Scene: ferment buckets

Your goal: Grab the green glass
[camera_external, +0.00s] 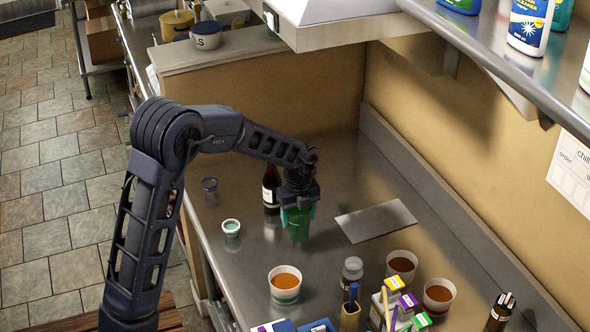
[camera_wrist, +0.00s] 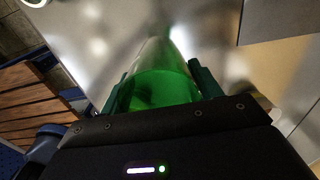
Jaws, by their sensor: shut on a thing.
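The green glass (camera_external: 298,226) is under my gripper (camera_external: 298,205) in the external view, over the steel counter. In the wrist view the green glass (camera_wrist: 163,88) sits between the two fingers of my gripper (camera_wrist: 160,85), one on each side. My gripper is shut on the glass. I cannot tell whether the glass's base touches the counter. The upper part of the glass is partly hidden by my gripper in the external view.
A dark bottle (camera_external: 270,190) stands close behind to the left of the glass. Several buckets, including one (camera_external: 285,287), and boxes stand in front.

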